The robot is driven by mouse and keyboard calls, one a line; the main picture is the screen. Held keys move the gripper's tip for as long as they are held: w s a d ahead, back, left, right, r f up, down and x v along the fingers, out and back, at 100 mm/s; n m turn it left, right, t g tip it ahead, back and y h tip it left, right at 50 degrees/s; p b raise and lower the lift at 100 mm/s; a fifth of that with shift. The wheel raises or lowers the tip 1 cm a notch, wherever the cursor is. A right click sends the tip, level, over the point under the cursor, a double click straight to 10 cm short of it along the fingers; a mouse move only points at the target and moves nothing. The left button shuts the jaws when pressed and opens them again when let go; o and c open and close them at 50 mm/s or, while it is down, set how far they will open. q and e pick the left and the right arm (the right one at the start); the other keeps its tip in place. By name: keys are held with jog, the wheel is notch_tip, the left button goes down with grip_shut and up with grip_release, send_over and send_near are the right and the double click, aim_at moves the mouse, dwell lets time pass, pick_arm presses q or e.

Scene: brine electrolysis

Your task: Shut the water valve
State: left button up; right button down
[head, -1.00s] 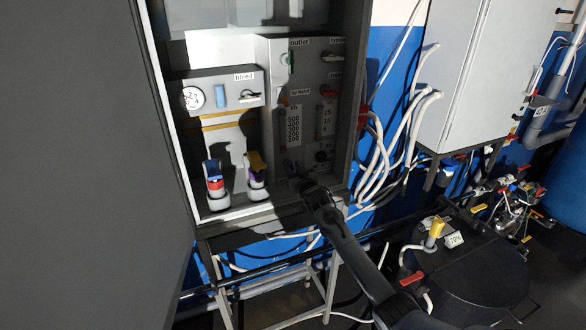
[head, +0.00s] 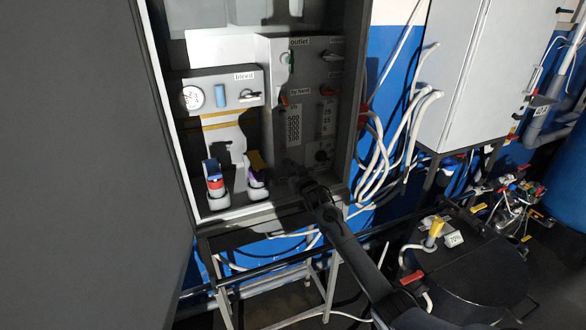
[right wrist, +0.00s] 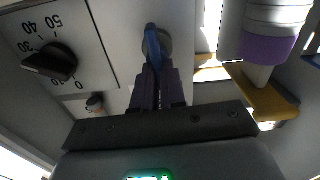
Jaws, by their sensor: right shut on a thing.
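A small valve with a blue handle (right wrist: 152,45) sits on the grey panel in the right wrist view. My right gripper (right wrist: 152,85) is shut on this blue handle, with its fingers on either side of it. In the head view my right gripper (head: 290,168) reaches into the lower part of the open cabinet, at the panel's lower left, and hides the handle. No label for the valve is readable. My left gripper is not in view.
A black knob (right wrist: 50,62) with a number scale is beside the gripper. A purple-banded bottle (right wrist: 265,45) and a yellow piece (right wrist: 262,98) are on the other side. The cabinet wall (head: 350,100) and hanging white hoses (head: 385,150) are close by.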

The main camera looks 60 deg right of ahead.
jog(key=shift+m, duration=0.4)
jog(key=m+p, duration=0.1)
jog(key=m, duration=0.5)
jog(key=d+f+m+p, duration=0.1)
jog(key=m, duration=0.5)
jog(key=s+m+p, duration=0.1)
jog(key=m, duration=0.5)
jog(key=shift+d+f+p, duration=0.25)
jog(key=shift+f+p, duration=0.1)
jog(key=c, duration=1.2)
grip_release()
jog(key=shift+c, duration=0.2)
jog(key=shift+o, duration=0.2)
